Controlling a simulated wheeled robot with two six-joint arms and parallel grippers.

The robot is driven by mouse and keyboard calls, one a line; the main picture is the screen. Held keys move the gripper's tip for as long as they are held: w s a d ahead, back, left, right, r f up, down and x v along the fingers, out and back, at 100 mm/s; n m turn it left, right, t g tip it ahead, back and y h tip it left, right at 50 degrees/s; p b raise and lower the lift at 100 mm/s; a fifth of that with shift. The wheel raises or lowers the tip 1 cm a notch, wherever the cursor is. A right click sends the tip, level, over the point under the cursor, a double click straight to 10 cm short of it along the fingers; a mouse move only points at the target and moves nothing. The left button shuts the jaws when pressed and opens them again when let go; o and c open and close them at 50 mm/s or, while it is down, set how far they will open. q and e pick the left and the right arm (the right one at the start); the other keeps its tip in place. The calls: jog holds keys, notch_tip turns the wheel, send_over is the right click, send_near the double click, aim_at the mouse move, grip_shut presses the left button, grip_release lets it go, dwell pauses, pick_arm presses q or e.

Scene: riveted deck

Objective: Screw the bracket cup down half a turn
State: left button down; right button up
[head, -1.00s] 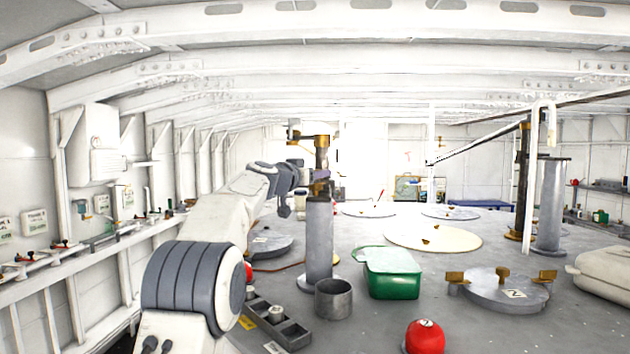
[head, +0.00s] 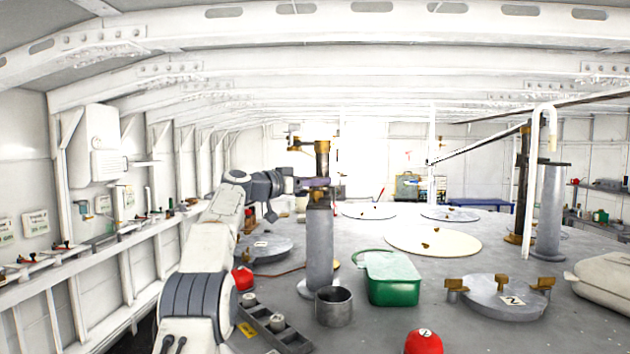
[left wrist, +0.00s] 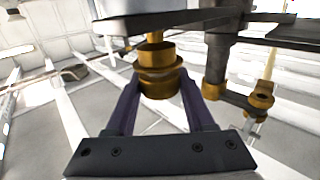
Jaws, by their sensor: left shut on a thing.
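My left gripper (head: 320,182) is at the top of a grey post (head: 319,240) in the head view, its arm coming in from the left. In the left wrist view the bracket cup (left wrist: 158,78) is a brass, stepped round piece on a short stem below a grey part. The two purple fingers of my left gripper (left wrist: 160,92) stand on either side of it, shut on it. The cup is too small and covered to make out clearly in the head view. My right gripper is not in view.
A grey open cylinder (head: 334,307) and a green bin (head: 393,279) stand beside the post. A tray (head: 270,324) lies left.

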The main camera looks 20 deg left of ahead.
pick_arm(q)
jog(key=shift+r, duration=0.2)
jog(key=shift+c, duration=1.3)
grip_release()
jog(key=shift+f, duration=0.1)
jog(key=shift+s+a+f, duration=0.1)
jog(key=shift+s, duration=0.05)
jog(key=b+v, duration=0.7)
jog(key=v, duration=0.3)
jog(key=shift+b, duration=0.3)
